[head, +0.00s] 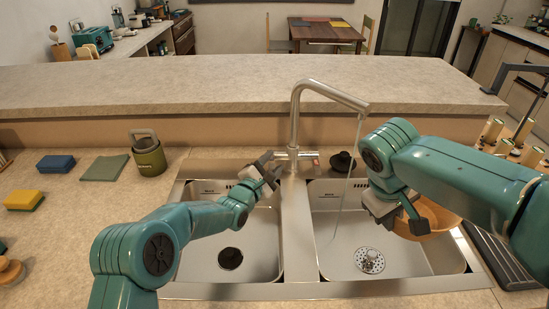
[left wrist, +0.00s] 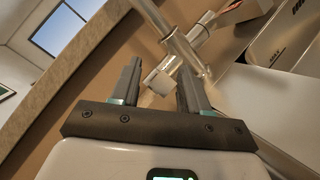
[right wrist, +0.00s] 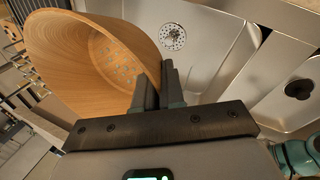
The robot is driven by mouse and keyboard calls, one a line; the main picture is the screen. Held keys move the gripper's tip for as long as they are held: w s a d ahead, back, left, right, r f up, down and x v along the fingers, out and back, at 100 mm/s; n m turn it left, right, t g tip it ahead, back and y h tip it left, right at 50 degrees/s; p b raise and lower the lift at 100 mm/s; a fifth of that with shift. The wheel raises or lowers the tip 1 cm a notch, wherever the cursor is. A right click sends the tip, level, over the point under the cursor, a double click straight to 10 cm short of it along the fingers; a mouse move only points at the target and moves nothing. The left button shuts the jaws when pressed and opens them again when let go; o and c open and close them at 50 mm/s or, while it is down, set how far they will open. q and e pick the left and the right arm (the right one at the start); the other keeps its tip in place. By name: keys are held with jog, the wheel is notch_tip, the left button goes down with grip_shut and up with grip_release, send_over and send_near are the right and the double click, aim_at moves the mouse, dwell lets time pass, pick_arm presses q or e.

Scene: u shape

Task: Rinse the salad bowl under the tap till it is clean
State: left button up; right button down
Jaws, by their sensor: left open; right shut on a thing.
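The wooden salad bowl (head: 440,218) is tilted above the right edge of the right basin. My right gripper (head: 405,213) is shut on its rim. In the right wrist view the bowl (right wrist: 70,60) shows a patch of pale bluish-grey spots inside. The tap (head: 294,120) stands between the basins, and a thin water stream (head: 345,190) falls from its spout into the right basin, left of the bowl. My left gripper (head: 266,170) is open at the tap's lever. In the left wrist view the lever end (left wrist: 160,80) lies between the open fingers; contact is unclear.
The left basin (head: 255,225) is empty with a dark plug; the right basin (head: 325,225) has an open strainer. A green canister (head: 148,155), sponges (head: 24,200) and a cloth (head: 104,168) lie left. A raised counter (head: 200,85) runs behind. A rack (head: 520,150) stands right.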

jog(key=shift+w+d+r, duration=0.1)
jog(key=shift+w+d, duration=0.05)
pick_arm(q)
jog(key=shift+x, duration=1.05)
pick_arm(e)
jog(key=shift+r, duration=0.1)
